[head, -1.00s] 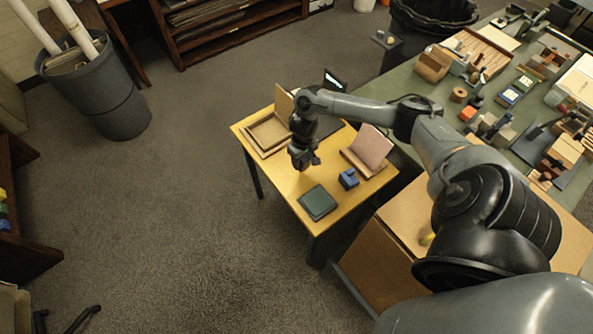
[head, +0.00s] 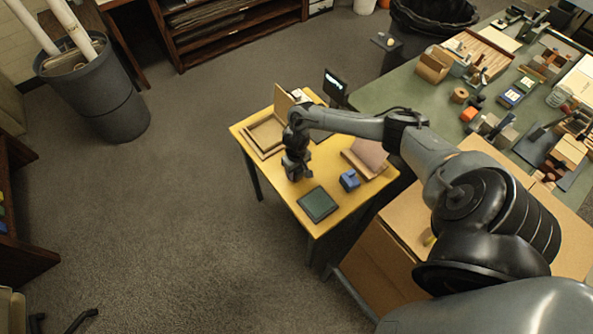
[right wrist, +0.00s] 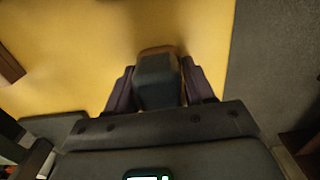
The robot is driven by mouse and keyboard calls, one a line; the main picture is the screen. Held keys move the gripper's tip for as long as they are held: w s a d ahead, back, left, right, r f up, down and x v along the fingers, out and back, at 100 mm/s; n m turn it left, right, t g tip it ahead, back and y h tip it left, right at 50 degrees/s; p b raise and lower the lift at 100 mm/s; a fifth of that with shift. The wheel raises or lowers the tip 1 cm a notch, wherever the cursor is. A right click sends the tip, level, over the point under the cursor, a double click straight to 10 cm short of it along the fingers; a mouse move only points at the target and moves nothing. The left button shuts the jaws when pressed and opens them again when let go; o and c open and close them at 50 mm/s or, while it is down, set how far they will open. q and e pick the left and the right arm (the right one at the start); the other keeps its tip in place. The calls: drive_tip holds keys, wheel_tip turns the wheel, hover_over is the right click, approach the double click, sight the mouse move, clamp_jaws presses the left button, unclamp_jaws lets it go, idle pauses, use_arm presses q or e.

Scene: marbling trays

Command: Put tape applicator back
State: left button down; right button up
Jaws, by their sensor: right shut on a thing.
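My right gripper (head: 297,174) is over the left edge area of the yellow table (head: 345,213), pointing down. In the right wrist view its fingers (right wrist: 158,88) are shut on a dark blue-grey block with a brownish far end, apparently the tape applicator (right wrist: 156,76). The head view mostly hides this held thing behind the gripper. I cannot tell whether it touches the table. A small blue object (head: 349,181) stands on the table to the right of the gripper. My left gripper is not in view.
On the yellow table are a dark green pad (head: 318,204), a wooden tray (head: 264,136) at the back left and a pinkish slanted board (head: 369,156) at the right. A green worktable (head: 384,88) with many tools stands behind. The yellow table's front left is clear.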

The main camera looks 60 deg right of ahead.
drive_tip(key=shift+f, duration=0.1)
drive_tip(key=o, duration=1)
wheel_tip(320, 180, up, 11)
drive_tip(key=p, duration=0.3)
drive_tip(key=shift+f, duration=0.15)
drive_tip(key=shift+r+p, duration=0.35)
drive_tip(key=shift+r, duration=0.4)
drive_tip(key=shift+r, duration=0.1)
